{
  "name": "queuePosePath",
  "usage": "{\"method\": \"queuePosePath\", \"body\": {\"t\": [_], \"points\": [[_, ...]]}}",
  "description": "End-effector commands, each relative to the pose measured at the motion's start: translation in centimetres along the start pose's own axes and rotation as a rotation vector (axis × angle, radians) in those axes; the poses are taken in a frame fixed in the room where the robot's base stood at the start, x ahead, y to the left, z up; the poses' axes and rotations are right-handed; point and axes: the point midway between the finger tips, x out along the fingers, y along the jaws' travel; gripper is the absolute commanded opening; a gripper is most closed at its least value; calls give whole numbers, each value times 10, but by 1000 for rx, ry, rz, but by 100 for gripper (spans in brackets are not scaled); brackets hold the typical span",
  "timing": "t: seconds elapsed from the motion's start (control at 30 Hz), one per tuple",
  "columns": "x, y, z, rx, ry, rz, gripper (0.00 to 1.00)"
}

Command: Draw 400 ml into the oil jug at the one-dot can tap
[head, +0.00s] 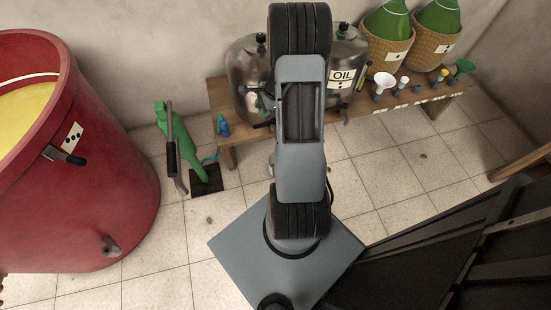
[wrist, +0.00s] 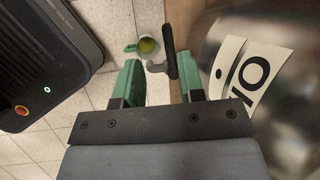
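The steel oil can (wrist: 285,110) fills the right of the wrist view, its white OIL label (wrist: 250,72) showing one dot. A grey tap (wrist: 157,67) with a dark lever (wrist: 169,42) stands out from its side. The oil jug (wrist: 148,46), pale with a green handle, shows beyond the tap with yellow-green liquid inside; its level cannot be read. My gripper (wrist: 160,75) is open, its green fingers on either side of the tap. The right finger is close to the lever; contact cannot be told.
The wooden bench (head: 228,151) carries two steel cans, including the OIL-labelled one (head: 347,50), wicker-covered bottles (head: 388,54) and funnels (head: 384,80). A red vat (head: 112,190) stands left, a green pump (head: 183,140) beside it. Tiled floor (head: 365,185) is clear before the bench.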

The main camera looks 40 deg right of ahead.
Motion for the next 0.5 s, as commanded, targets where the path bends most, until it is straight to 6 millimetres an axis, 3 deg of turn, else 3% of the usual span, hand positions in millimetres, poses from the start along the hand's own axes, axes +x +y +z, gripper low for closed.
{"method": "queuePosePath", "body": {"t": [0.13,0.23,0.37,0.5], "points": [[-11,36,-38,-68,90,82,22],[-16,61,-73,-271,220,166,12],[-28,82,-116,-664,384,273,0],[-35,84,-142,-1160,494,354,0]]}}
